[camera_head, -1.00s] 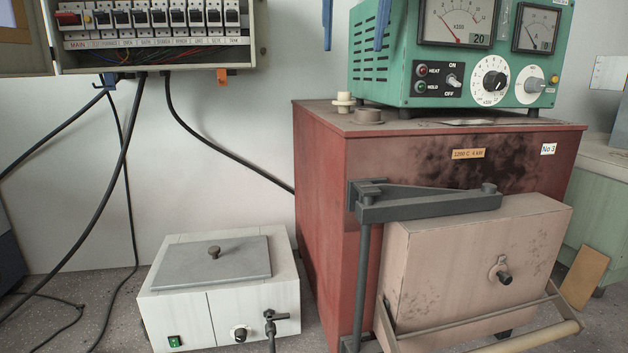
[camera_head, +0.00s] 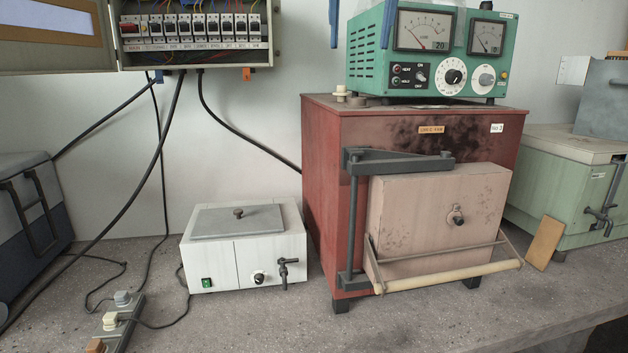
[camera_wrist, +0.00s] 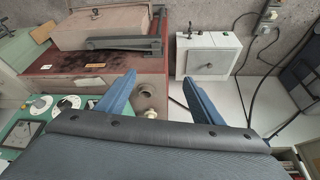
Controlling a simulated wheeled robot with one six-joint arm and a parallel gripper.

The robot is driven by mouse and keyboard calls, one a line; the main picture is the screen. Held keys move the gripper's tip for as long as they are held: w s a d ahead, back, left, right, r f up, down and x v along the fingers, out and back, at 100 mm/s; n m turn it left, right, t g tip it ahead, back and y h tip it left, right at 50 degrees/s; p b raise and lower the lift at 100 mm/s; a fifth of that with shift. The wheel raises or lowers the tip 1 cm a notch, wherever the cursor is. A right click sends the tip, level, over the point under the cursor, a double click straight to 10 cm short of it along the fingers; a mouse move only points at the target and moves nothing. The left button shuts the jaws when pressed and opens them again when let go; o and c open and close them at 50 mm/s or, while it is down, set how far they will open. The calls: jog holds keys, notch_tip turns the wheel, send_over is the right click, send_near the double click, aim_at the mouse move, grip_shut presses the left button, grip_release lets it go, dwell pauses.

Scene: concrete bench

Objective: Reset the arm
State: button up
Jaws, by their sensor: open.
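My gripper (camera_wrist: 160,77) shows in the wrist view as two blue fingers spread well apart, with nothing between them. Its fingertips also show at the top edge of the head view (camera_head: 360,46), in front of the green control box (camera_head: 370,72). The rest of the arm is out of the head view. The red furnace (camera_head: 325,190) stands below the control box, its pale door (camera_head: 425,215) closed. In the wrist view the scene appears upside down, and the fingers lie over the furnace top (camera_wrist: 100,80) and the white wall.
A white lidded bath (camera_head: 215,262) stands left of the furnace. An open breaker panel (camera_head: 195,60) with hanging black cables is on the wall. A power strip (camera_head: 125,320) lies front left. A dark case (camera_head: 25,220) and a green unit (camera_head: 570,195) flank the bench. The front middle bench is clear.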

jog(key=s+d+f+g, duration=0.1)
jog(key=d+f, duration=0.2)
jog(key=f, duration=1.1)
jog(key=d+f+g, duration=0.1)
jog(key=d+f, duration=0.2)
jog(key=f, duration=1.2)
jog(key=s+d+f, duration=0.2)
jog(key=s+f, duration=0.7)
jog(key=f, duration=0.2)
jog(key=s+d+f+g, duration=0.1)
jog(key=s+d+f, duration=0.2)
jog(key=s+f, duration=0.6)
notch_tip(320, 180, down, 2)
jog(key=shift+s+d+f+g, duration=0.15)
jog(key=shift+d+f+g, duration=0.1)
jog(key=shift+g, duration=0.05)
